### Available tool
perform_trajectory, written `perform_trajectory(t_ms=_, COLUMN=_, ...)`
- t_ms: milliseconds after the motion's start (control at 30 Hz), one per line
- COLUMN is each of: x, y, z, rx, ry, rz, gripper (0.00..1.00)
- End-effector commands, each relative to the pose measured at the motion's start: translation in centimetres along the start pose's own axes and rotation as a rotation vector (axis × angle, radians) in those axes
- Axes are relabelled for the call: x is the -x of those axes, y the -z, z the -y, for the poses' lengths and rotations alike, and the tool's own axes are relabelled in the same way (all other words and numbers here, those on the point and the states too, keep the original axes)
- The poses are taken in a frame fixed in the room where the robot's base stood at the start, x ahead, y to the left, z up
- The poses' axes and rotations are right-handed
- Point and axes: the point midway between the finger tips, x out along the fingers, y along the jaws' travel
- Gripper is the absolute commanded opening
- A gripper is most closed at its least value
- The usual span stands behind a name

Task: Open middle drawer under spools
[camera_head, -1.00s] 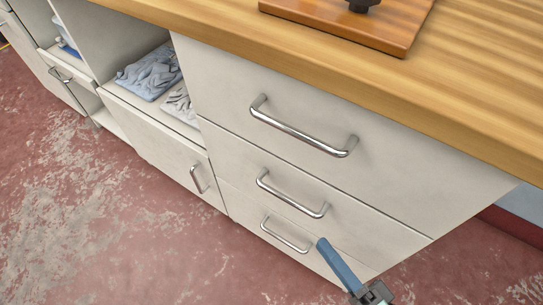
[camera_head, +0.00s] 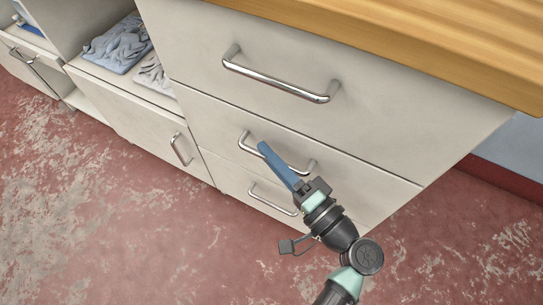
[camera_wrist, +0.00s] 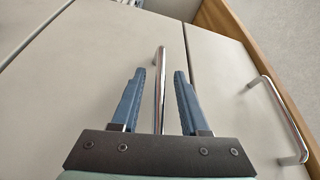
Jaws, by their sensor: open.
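The middle drawer (camera_head: 365,185) is a cream front in a stack of three and looks closed. Its silver bar handle (camera_head: 248,149) is partly covered by my gripper (camera_head: 262,147) in the head view. In the wrist view my gripper (camera_wrist: 160,73) is open, with one blue finger on each side of the handle (camera_wrist: 160,85). The handle runs lengthwise between the fingers with a gap on both sides. I cannot tell how deep the fingertips are past the bar. No spools are in view.
The top drawer handle (camera_head: 280,84) is above, under the wooden worktop (camera_head: 400,50). The bottom drawer handle (camera_head: 270,203) is just below my gripper. A cupboard door (camera_head: 140,125) and shelf with folded cloths (camera_head: 118,45) lie left. The red floor (camera_head: 120,230) in front is clear.

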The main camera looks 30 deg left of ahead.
Motion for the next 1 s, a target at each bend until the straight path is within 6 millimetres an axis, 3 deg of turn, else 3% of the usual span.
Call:
perform_trajectory(t_ms=167, x=0.00, y=0.01, z=0.03, rx=0.000, ry=0.000, rz=0.000, gripper=0.45)
perform_trajectory(t_ms=400, x=0.02, y=0.02, z=0.02, rx=0.000, ry=0.000, rz=0.000, gripper=0.01)
perform_trajectory(t_ms=1000, x=0.06, y=0.03, z=0.01, rx=0.000, ry=0.000, rz=0.000, gripper=0.00)
